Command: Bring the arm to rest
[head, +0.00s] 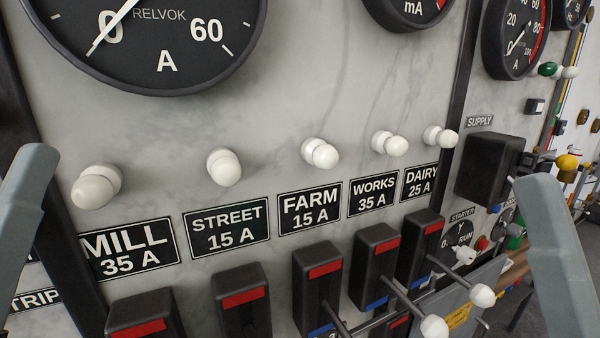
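A grey link of my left arm (22,215) rises at the left edge. A grey link of my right arm (555,255) rises at the lower right, in front of part of the panel. Neither gripper's fingers show, so whether they are open or hold anything is hidden. Both links appear in front of the marble switch panel (290,100); I cannot tell how far they stand from it.
White round knobs (320,153) line the panel above the MILL, STREET, FARM, WORKS and DAIRY labels. Below are black switches (375,262); white-knobbed levers (433,327) stick out at lower right. A large ammeter (165,35) reads near 0. A black box (488,168) sits under SUPPLY.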

